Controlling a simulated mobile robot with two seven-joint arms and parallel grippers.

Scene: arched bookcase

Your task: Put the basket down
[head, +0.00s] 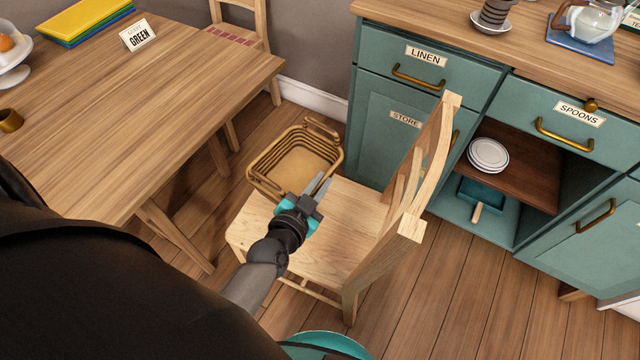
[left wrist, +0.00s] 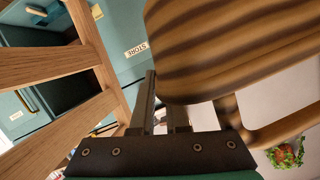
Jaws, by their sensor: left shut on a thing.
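The basket (head: 262,182) is brown and woven, with an open top and a looped handle at its far end. In the head view it looks empty and overlaps the far left corner of the wooden chair's seat (head: 328,222). I cannot tell whether it touches the seat. My left gripper (head: 319,183) is shut on the basket's near right rim. In the left wrist view the striped basket wall (left wrist: 225,45) fills the upper right, beside the fingers (left wrist: 163,100); the exact grip is partly hidden. My right gripper is not in view.
The chair's back (head: 432,165) rises right of my left gripper. A wooden table (head: 110,110) stands left, and another chair (head: 240,40) behind. Teal cabinets (head: 385,150) stand right; an open bay holds white plates (head: 488,154). Bare floor (head: 460,290) lies right of the near chair.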

